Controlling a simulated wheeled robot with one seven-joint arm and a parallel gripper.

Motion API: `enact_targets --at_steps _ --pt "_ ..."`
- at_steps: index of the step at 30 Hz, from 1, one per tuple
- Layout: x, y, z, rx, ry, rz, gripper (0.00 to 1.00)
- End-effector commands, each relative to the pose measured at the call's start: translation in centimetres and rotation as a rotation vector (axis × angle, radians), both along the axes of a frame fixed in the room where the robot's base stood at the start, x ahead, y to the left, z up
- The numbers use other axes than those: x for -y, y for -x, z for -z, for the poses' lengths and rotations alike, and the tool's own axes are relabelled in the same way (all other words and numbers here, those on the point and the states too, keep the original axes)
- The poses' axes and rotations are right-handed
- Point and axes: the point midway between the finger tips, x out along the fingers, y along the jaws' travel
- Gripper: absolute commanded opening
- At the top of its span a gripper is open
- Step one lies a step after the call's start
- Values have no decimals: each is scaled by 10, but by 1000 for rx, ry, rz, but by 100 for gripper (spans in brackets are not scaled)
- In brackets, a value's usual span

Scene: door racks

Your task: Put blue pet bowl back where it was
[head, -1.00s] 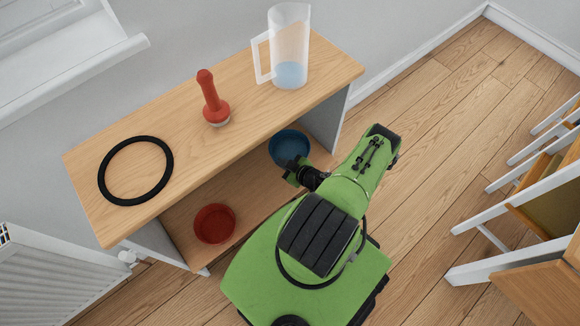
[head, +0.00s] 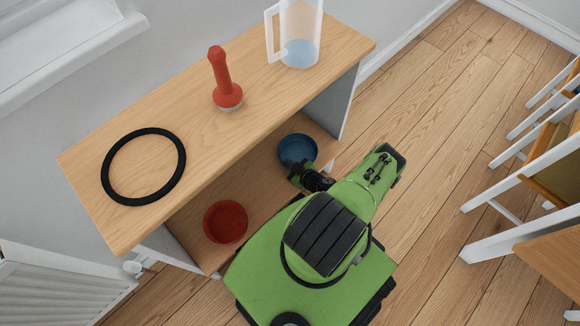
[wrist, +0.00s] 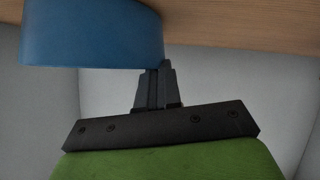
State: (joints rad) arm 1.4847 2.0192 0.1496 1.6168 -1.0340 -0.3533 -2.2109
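The blue pet bowl (head: 298,150) is over the lower shelf of the wooden unit, towards its right end. My gripper (head: 296,168) is at the bowl's near side. In the wrist view, the blue bowl (wrist: 90,35) fills the upper left, and my gripper's fingertips (wrist: 158,66) are close together at the right end of its rim. The fingers look shut on the rim, though the contact is dark and small. I cannot tell whether the bowl's base touches the shelf board.
A red bowl (head: 226,222) stands on the lower shelf (head: 253,190) to the left. The top board (head: 190,120) holds a black ring (head: 106,180), a red plunger-like object (head: 220,70) and a clear jug (head: 300,35). White chairs (head: 520,215) stand at right; floor between is free.

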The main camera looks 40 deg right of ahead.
Motion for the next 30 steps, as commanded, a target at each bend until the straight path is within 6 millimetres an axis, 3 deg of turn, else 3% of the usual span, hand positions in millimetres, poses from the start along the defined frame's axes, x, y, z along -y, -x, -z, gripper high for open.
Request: enact_targets --at_steps 7,12,22,30 --pt "1 0 0 1 2 0 0" --pt "0 0 0 -1 1 0 30" --pt "0 1 -4 -1 0 -1 30" --pt "-3 59 -40 -2 -3 3 30"
